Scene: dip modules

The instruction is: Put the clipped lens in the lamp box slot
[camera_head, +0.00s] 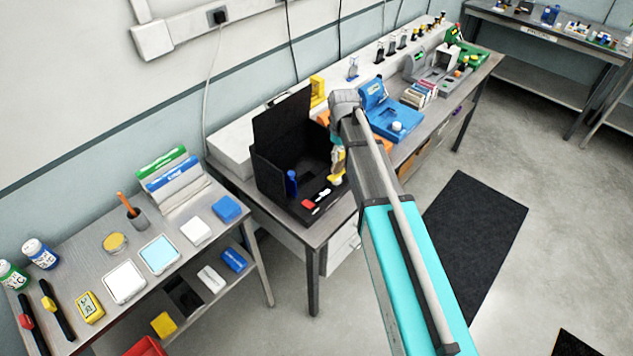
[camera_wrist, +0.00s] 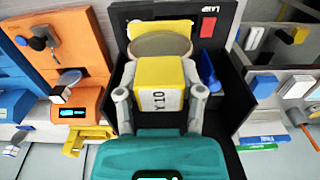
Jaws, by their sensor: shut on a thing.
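The clipped lens is a round, pale translucent disc (camera_wrist: 160,46) with a yellow clip (camera_wrist: 160,85) marked "Y10". My gripper (camera_wrist: 159,100) is shut on the yellow clip, with one finger on each side. The lamp box (camera_wrist: 221,15) is black and lies around and behind the lens in the wrist view. In the head view the lamp box (camera_head: 283,115) stands open on the bench, and the yellow clip (camera_head: 338,166) shows by its right side, partly hidden by my arm. The slot cannot be made out; the held lens and clip cover much of the box's inside.
A blue piece (camera_wrist: 207,71) stands inside the box, and a red patch (camera_wrist: 208,26) is on its front panel. An orange device (camera_wrist: 88,60) is beside the box. A blue device (camera_head: 393,122) stands farther along the bench. A side table (camera_head: 75,235) holds several small items.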

